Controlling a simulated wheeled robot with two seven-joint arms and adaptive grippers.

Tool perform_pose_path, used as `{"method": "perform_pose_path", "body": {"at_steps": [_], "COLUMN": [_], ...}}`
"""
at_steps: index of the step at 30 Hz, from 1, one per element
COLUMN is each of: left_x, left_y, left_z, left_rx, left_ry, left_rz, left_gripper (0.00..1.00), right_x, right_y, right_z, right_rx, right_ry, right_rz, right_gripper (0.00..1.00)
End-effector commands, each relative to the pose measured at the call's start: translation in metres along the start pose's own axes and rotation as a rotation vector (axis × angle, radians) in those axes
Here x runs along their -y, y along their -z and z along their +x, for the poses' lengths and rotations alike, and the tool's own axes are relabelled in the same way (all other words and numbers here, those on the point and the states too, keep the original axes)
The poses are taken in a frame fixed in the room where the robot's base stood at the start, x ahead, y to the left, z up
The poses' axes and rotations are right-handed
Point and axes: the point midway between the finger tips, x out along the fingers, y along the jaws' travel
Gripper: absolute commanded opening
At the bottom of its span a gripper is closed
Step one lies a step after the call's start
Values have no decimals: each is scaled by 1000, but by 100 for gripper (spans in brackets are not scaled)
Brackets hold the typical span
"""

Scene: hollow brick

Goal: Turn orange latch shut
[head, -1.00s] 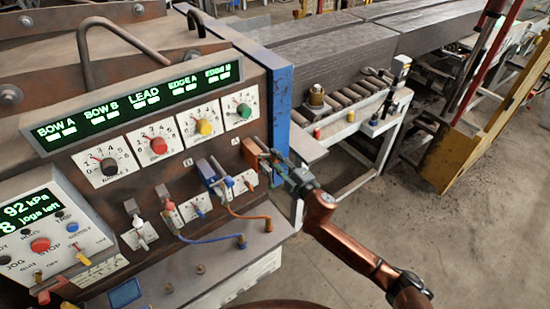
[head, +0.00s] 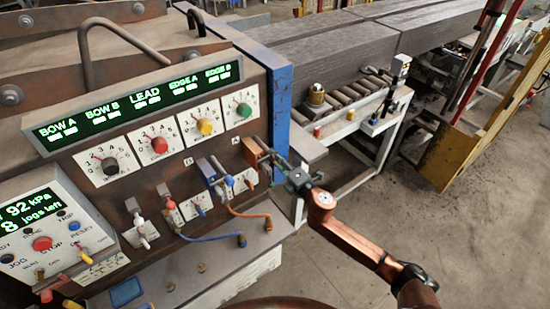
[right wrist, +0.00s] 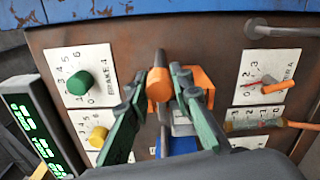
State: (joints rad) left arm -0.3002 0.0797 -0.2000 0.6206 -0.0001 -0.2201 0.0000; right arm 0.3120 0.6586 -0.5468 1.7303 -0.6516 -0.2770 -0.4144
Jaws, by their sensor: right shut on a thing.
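The orange latch (head: 250,151) sits at the right end of the panel, beside the blue post. In the right wrist view its orange grip (right wrist: 158,86) stands between my green fingers, with another orange part of it to the right. My right gripper (head: 265,158) reaches it from the right and is shut on it. The fingers (right wrist: 160,92) flank the grip on both sides. The fingertip contact is small and partly hidden in the head view. My left gripper is out of view.
A blue-handled latch (head: 209,174) and a red one (head: 171,208) sit to the left. A green knob (head: 244,110) is just above. An orange cable (head: 250,214) hangs below. The blue post (head: 279,115) stands close by on the right. Open floor lies farther right.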

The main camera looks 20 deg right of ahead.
Motion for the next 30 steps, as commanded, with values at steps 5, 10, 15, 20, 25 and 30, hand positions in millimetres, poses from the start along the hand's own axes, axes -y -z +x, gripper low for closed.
{"method": "perform_pose_path", "body": {"at_steps": [5,10,15,20,25,30], "left_x": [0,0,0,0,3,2], "left_y": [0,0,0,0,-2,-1], "left_z": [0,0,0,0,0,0], "left_rx": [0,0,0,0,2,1], "left_ry": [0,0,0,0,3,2], "left_rz": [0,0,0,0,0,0], "left_gripper": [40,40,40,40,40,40], "right_x": [0,1,1,0,1,2], "right_y": [0,0,0,0,0,0], "right_z": [0,0,0,0,-5,-30], "right_rx": [0,0,0,0,0,0], "right_ry": [1,1,1,1,1,3], "right_rz": [-5,-5,-4,-3,-2,-3], "right_gripper": [0,0,29,29,29,29]}}
